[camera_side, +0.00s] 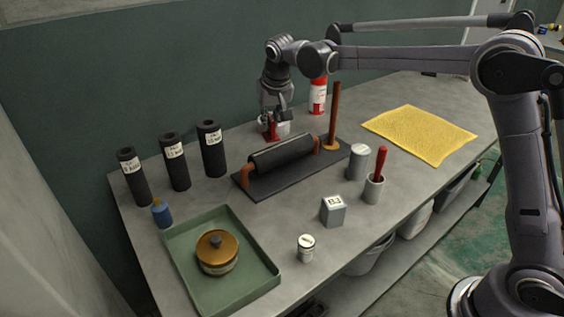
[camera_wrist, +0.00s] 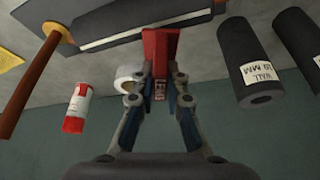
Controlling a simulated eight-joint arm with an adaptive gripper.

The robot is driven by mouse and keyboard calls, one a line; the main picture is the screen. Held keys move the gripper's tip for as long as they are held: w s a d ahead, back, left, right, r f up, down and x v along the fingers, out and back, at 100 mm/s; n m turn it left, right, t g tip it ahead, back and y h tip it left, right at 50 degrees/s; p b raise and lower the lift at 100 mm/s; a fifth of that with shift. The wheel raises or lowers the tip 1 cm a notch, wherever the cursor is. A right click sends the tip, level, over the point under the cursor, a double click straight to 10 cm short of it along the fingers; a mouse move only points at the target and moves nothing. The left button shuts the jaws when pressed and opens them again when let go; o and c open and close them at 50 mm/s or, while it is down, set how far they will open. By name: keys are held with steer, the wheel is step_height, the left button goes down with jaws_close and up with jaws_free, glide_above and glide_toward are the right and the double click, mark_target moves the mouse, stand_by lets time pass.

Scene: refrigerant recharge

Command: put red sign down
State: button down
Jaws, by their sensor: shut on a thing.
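The red sign (camera_wrist: 158,50) is between the fingers of my gripper (camera_wrist: 159,82) in the wrist view, and the fingers are shut on it. In the side view the sign (camera_side: 272,129) shows as a small red piece below my gripper (camera_side: 273,108), near the back of the bench. It is behind the black pipe assembly (camera_side: 283,152) and in front of a white roll (camera_side: 284,129). The white roll also shows beside the sign in the wrist view (camera_wrist: 128,78). I cannot tell whether the sign touches the bench.
Black tubes (camera_side: 211,148) stand left of my gripper. A red and white canister (camera_side: 318,97) stands to the right, near an upright copper pipe (camera_side: 334,115). A green tray (camera_side: 180,267) is at front left. A yellow cloth (camera_side: 420,132) lies at right.

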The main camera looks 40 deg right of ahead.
steer(key=w+a+f+n+y, duration=0.1)
steer(key=a+n, duration=0.1)
steer(key=a, duration=0.7)
steer(key=w+a+f+n, duration=0.1)
steer(key=a+f+n, duration=0.1)
steer(key=a, duration=0.8)
step_height(320, 180, down, 10)
steer(key=shift+r, duration=0.25)
steer(key=shift+f, duration=0.1)
steer(key=c, duration=1.4)
jaws_free()
